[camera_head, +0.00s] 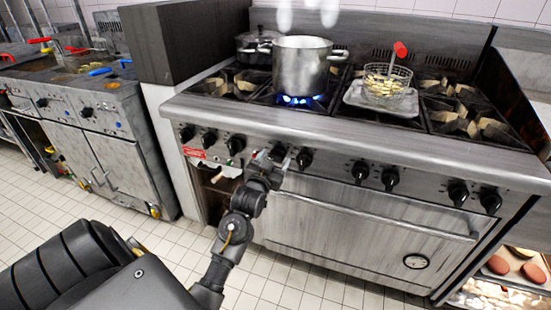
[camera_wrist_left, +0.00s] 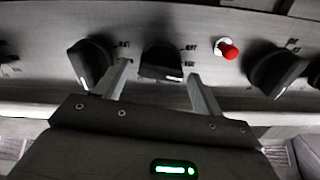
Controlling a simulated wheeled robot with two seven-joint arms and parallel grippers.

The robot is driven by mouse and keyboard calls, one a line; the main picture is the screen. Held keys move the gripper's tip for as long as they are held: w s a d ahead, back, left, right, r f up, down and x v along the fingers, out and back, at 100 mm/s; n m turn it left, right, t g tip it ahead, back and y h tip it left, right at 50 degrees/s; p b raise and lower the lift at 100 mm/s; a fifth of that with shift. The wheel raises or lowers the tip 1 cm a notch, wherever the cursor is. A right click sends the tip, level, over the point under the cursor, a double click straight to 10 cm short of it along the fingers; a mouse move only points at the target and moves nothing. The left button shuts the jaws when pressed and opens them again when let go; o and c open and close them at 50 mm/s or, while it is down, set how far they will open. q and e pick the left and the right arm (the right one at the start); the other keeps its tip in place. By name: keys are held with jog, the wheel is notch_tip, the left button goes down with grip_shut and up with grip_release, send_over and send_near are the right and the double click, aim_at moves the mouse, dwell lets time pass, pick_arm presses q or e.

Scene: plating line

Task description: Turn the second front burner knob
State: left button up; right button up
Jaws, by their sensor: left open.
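The stove's front panel carries a row of black burner knobs. My left gripper (camera_head: 267,158) is at this panel, in front of the knobs left of the oven's middle. In the left wrist view the gripper (camera_wrist_left: 161,88) is open, with one finger on each side of a black knob (camera_wrist_left: 160,62). The fingers look apart from that knob; whether they touch it I cannot tell. Another black knob (camera_wrist_left: 90,62) is just outside the left finger, and a third knob (camera_wrist_left: 275,70) is farther right. My right gripper is not in view.
A red button (camera_wrist_left: 228,48) sits right of the middle knob. A steel pot (camera_head: 301,68) stands over a lit blue flame (camera_head: 299,99). A wire basket (camera_head: 388,83) with a red handle rests on a tray (camera_head: 380,104). The oven handle (camera_head: 380,220) runs below the panel.

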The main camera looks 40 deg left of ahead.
pick_arm(q)
jog(key=shift+w+a, duration=0.2)
jog(key=shift+w, duration=0.6)
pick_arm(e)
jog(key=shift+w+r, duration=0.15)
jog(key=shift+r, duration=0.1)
pick_arm(q)
jog(key=shift+c, duration=0.5)
jog(key=c, duration=0.8)
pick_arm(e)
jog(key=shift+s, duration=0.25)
pick_arm(q)
jog(key=m+p, duration=0.3)
jog(key=p, duration=0.1)
jog(key=shift+r+m, duration=0.15)
jog(key=shift+m, duration=0.15)
jog(key=m+p, duration=0.3)
jog(key=shift+d+f, duration=0.1)
jog(key=shift+f, duration=0.1)
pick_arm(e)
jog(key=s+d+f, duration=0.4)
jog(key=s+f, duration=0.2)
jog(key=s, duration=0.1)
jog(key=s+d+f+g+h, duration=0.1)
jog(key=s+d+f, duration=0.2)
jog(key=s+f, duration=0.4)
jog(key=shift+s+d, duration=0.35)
